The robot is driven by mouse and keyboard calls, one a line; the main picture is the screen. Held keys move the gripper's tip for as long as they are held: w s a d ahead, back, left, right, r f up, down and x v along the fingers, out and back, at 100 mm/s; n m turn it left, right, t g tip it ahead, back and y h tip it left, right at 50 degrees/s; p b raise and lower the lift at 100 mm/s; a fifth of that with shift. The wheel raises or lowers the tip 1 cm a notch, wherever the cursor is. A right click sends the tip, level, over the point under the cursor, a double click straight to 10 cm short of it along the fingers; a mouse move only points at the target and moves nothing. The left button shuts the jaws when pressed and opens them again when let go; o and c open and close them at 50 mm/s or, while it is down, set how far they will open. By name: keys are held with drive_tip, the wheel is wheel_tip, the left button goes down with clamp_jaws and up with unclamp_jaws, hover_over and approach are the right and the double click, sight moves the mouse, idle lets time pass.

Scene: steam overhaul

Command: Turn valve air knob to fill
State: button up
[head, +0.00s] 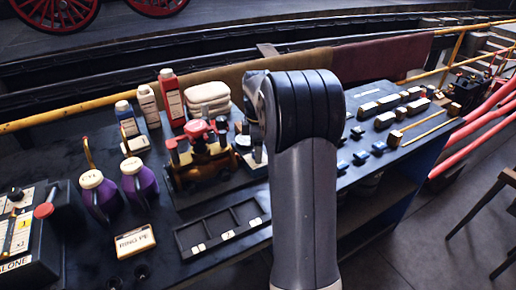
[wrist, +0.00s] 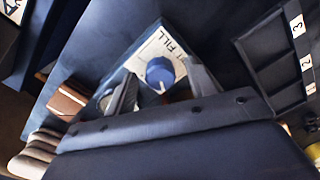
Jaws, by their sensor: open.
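A round blue knob (wrist: 160,72) shows in the wrist view, on a white plate (wrist: 148,52) with the word FILL beside the knob. A small pale mark shows on the knob's lower part; I cannot tell exactly where it points. My gripper (wrist: 161,80) is open, with one grey finger on each side of the knob. I cannot tell whether either finger touches it. In the head view my own arm covers the middle of the bench, and neither the knob nor my fingertips can be made out there.
A brass valve block with red handles (head: 200,155) stands left of my arm. Purple jugs (head: 101,195), bottles (head: 171,97) and a compartment tray (head: 220,228) are near it. The numbered tray (wrist: 275,65) is right in the wrist view; a brown block (wrist: 67,101) is left.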

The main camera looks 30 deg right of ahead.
drive_tip(key=shift+c, duration=0.5)
drive_tip(key=c, duration=0.9)
drive_tip(key=shift+o, duration=0.2)
